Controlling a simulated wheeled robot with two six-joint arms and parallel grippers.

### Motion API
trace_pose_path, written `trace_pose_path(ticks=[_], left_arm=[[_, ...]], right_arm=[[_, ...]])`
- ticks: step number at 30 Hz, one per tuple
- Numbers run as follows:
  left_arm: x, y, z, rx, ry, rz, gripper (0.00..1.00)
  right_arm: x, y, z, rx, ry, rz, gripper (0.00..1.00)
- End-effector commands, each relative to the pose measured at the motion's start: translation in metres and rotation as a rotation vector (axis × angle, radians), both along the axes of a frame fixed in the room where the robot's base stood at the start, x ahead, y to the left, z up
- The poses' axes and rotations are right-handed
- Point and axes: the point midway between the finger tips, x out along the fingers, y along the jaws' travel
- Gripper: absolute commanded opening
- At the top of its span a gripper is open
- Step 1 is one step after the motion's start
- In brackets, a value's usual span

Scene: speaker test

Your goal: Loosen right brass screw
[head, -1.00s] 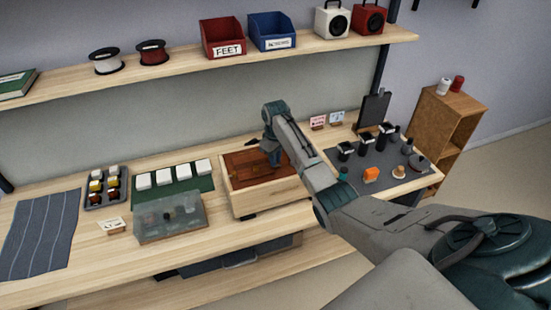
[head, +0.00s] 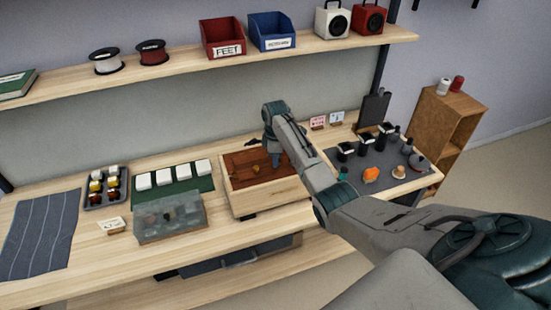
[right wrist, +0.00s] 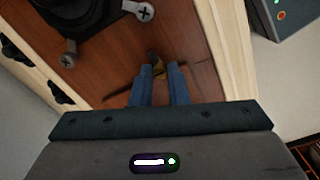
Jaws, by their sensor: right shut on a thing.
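A wooden speaker box (head: 270,196) with a reddish-brown panel (head: 243,172) inside stands on the workbench. My right gripper (head: 275,163) reaches down into it from above. In the right wrist view, the blue fingers of my right gripper (right wrist: 157,77) are shut on the right brass screw (right wrist: 156,65) at the panel. My left gripper is in neither view.
In the right wrist view, a black round part (right wrist: 85,15) has metal lugs with cross-head screws (right wrist: 146,12). The box's pale rim (right wrist: 228,50) is close on the right. A clear-lidded case (head: 170,222) stands left of the box, and a grey mat (head: 385,160) with several items lies right.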

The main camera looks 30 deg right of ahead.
Motion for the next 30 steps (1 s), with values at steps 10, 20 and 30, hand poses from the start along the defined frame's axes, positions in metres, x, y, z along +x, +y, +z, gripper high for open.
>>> trace_pose_path(ticks=[10,20,30], left_arm=[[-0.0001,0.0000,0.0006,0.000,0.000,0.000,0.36],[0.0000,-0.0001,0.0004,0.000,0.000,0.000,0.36],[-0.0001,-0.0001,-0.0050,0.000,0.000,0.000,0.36]], right_arm=[[0.0042,-0.0017,0.0067,-0.004,-0.014,0.014,0.00],[0.0030,-0.0010,0.0047,-0.003,-0.010,0.013,0.36],[0.0022,-0.0006,0.0096,-0.001,-0.007,0.013,0.36]])
